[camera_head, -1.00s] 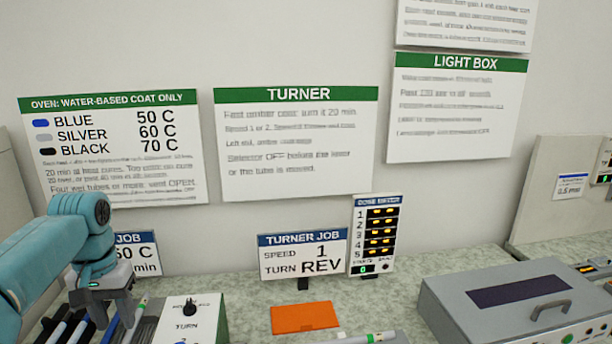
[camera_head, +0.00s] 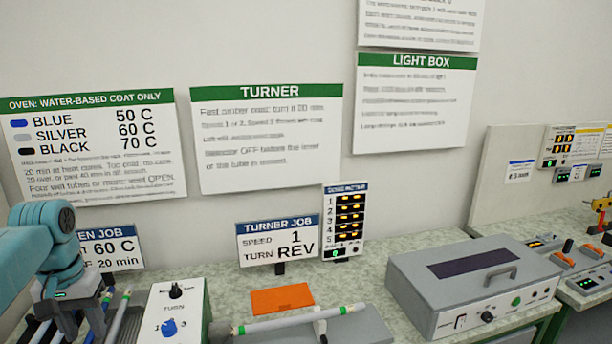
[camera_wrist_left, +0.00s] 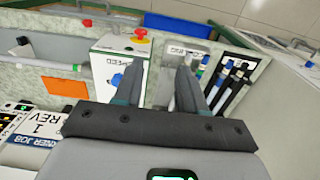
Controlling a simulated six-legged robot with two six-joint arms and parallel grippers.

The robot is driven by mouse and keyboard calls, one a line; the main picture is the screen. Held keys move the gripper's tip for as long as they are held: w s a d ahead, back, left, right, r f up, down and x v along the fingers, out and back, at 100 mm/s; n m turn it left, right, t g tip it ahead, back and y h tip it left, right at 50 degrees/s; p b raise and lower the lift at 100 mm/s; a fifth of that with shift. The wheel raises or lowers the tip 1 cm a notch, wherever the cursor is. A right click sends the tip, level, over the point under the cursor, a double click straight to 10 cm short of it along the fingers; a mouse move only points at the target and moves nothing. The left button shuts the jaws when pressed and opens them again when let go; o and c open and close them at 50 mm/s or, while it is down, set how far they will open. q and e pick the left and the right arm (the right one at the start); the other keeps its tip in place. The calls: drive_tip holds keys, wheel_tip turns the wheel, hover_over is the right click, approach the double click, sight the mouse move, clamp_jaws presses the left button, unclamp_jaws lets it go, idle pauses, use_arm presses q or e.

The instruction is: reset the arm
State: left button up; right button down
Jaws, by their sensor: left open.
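My left arm (camera_head: 45,245) is teal and comes in from the left in the head view. Its grey left gripper hangs downward over a group of rods (camera_head: 115,315) at the lower left; its fingertips are hidden there. In the left wrist view the two dark fingers of my left gripper (camera_wrist_left: 198,92) are apart with nothing between them. They point toward the edge of the turner's control box and the rod rack (camera_wrist_left: 222,75), which holds several dark, blue and white-capped rods. My right gripper is not in view.
The turner control box (camera_head: 175,312) with a blue knob stands right of the gripper. A rod (camera_head: 290,320) lies across the turner. An orange mat (camera_head: 282,299) lies behind it. A grey light box (camera_head: 475,280) stands at right. Sign stands (camera_head: 278,241) line the back.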

use_arm(q)
drive_tip(key=d+f+m+h, duration=0.1)
drive_tip(key=d+f, duration=0.5)
drive_tip(key=f, duration=0.4)
drive_tip(key=d+f+m+h, duration=0.1)
drive_tip(key=d+f, duration=0.5)
drive_tip(key=f, duration=0.4)
drive_tip(key=d+f+h, duration=0.1)
drive_tip(key=d+f, duration=0.5)
drive_tip(key=f, duration=0.5)
drive_tip(key=s+d+f, duration=0.3)
drive_tip(key=s, duration=0.3)
drive_tip(key=s+d+f+b, duration=0.1)
drive_tip(key=s+d+f, duration=0.3)
drive_tip(key=s, duration=0.3)
drive_tip(key=s+d+f+h, duration=0.1)
drive_tip(key=s+d+f, duration=0.3)
drive_tip(key=s, duration=0.2)
drive_tip(key=shift+s+d+n+b, duration=0.25)
drive_tip(key=shift+s+n+b, duration=0.05)
